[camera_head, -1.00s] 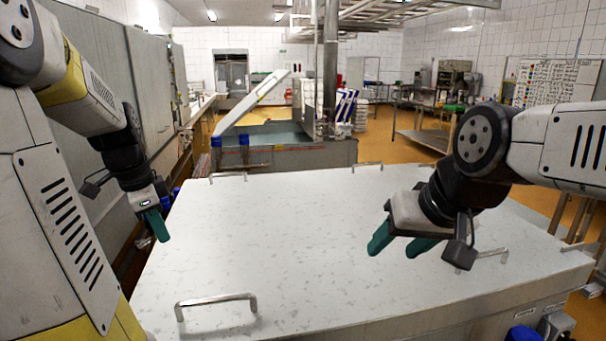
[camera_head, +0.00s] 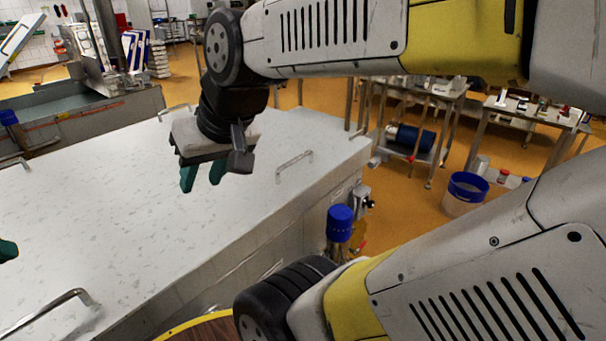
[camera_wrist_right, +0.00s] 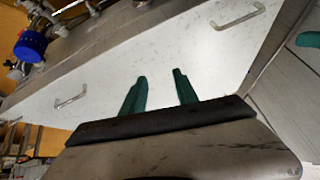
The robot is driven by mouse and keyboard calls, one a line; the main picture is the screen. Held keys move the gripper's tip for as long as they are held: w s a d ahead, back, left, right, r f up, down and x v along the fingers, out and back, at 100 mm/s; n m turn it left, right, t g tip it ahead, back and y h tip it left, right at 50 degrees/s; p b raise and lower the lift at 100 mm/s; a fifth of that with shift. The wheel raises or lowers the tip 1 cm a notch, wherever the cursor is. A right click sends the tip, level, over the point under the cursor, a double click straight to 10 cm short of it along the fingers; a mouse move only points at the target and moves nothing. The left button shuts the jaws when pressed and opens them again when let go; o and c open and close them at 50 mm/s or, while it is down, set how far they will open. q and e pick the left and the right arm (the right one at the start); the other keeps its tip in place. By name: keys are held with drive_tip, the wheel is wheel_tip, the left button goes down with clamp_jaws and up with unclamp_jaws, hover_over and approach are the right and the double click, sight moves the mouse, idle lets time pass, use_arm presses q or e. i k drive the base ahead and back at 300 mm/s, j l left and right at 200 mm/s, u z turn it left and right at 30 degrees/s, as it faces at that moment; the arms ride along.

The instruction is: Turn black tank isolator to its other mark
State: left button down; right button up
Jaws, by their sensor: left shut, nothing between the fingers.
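I cannot make out the black tank isolator for certain. A small dark part (camera_head: 370,204) shows on a grey fitting (camera_head: 358,196) at the tank's right side, beside a blue-capped unit (camera_head: 340,222); its mark is too small to read. The blue cap also shows in the right wrist view (camera_wrist_right: 31,46), among small fittings. My right gripper (camera_head: 203,177) is open and empty above the white tank lid (camera_head: 100,195), left of those fittings; its two green fingers stand apart in the wrist view (camera_wrist_right: 160,88). Only a green tip of my left gripper (camera_head: 7,250) shows, at the left edge.
Metal handles stand up from the lid, one near the right side (camera_head: 294,165) and one at the front left (camera_head: 45,312). A red lever (camera_head: 362,246) sits low beside the blue unit.

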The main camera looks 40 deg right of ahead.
sight(370, 203)
drive_tip(key=z, duration=1.95)
drive_tip(key=i+l+z, duration=0.15)
drive_tip(key=l+z, duration=0.3)
drive_tip(key=i+l+z, duration=0.2)
drive_tip(key=l+z, duration=0.25)
drive_tip(key=i+l+z, duration=0.3)
drive_tip(key=i+z, duration=0.25)
drive_tip(key=i+u, duration=0.25)
drive_tip(key=u, duration=0.2)
drive_tip(key=i+l+u, duration=0.15)
drive_tip(key=u, duration=0.3)
drive_tip(key=i+u, duration=0.15)
drive_tip(key=u, duration=0.25)
drive_tip(key=i+l+u, duration=0.1)
drive_tip(key=u, duration=0.35)
drive_tip(key=i+l+u, duration=0.1)
drive_tip(key=u, duration=0.3)
drive_tip(key=l+u, duration=0.25)
drive_tip(key=u, duration=0.2)
drive_tip(key=i+l+u, duration=0.1)
drive_tip(key=u, duration=0.3)
drive_tip(key=l+u, duration=0.8)
drive_tip(key=u, duration=0.15)
drive_tip(key=i+l, duration=0.05)
